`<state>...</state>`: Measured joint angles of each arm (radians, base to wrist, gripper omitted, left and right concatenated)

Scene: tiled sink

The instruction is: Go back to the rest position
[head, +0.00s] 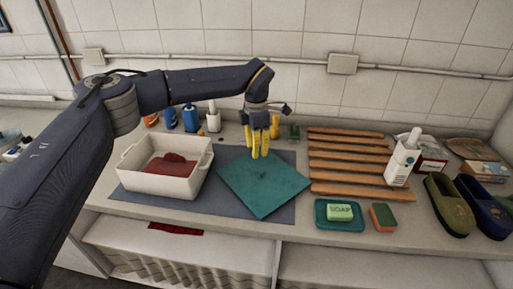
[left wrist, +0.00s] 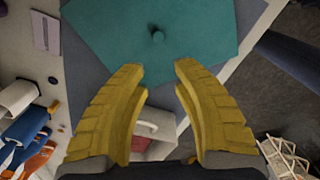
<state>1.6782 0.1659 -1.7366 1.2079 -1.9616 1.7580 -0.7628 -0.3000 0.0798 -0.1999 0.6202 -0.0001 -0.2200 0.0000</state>
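My left arm reaches in from the left, and my left gripper (head: 261,150) with yellow fingers points down over the teal board (head: 265,195). In the left wrist view the gripper (left wrist: 160,72) shows its two fingers spread apart with nothing between the tips. The teal board (left wrist: 105,30) lies flat on a grey-blue mat and has a small dark knob (left wrist: 157,36) near its middle. The fingertips appear above or near the board; I cannot tell whether they touch it. My right gripper is not in view.
A white basin (head: 160,186) with a dark red item inside stands left of the board. Several bottles stand behind the basin.

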